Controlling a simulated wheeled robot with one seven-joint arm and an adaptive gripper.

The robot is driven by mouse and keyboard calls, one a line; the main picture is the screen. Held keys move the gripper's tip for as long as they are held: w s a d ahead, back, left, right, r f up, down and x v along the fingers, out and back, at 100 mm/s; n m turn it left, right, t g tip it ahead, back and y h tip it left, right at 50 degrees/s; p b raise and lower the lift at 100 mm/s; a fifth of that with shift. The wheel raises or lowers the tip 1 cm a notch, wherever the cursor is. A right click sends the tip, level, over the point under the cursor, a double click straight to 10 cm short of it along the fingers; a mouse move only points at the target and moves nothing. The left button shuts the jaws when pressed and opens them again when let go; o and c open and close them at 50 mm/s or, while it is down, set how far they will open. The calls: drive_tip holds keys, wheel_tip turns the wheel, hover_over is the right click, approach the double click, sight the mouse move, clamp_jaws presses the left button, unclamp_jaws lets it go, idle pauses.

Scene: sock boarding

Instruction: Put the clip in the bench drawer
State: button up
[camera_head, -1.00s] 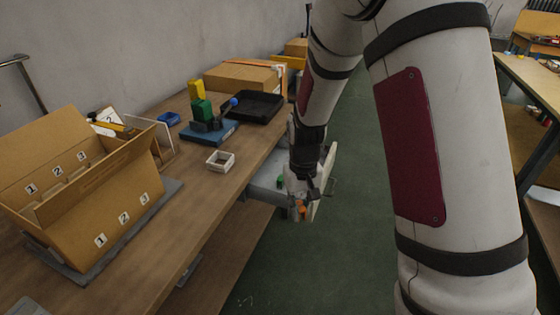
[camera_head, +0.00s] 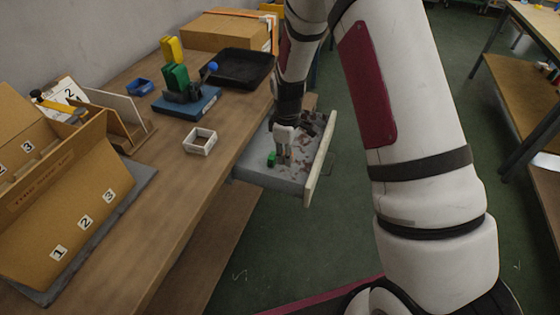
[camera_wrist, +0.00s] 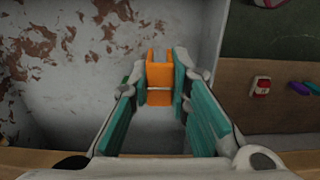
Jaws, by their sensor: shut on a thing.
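The clip (camera_wrist: 158,75) is an orange block-like piece, held between the teal pads of my gripper (camera_wrist: 160,88) in the wrist view. My gripper (camera_head: 284,154) is over the open bench drawer (camera_head: 256,173) in the head view, low and close to its floor. I cannot tell whether the clip touches the floor. The clip does not show clearly in the head view. The drawer is pulled out from the bench, with a grey, worn interior and a pale front panel. It also shows in the wrist view (camera_wrist: 60,85).
A small green item (camera_head: 272,158) shows beside my gripper at the drawer. On the bench (camera_head: 190,225) are a white box (camera_head: 200,142), a blue fixture (camera_head: 187,101), a black tray (camera_head: 243,68) and a numbered cardboard rack (camera_head: 75,205). The green floor right of the drawer is clear.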

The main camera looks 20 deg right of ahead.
sight(285, 177)
drive_tip(key=shift+f, duration=3.35)
drive_tip(key=shift+f, duration=0.1)
drive_tip(key=o, duration=0.8)
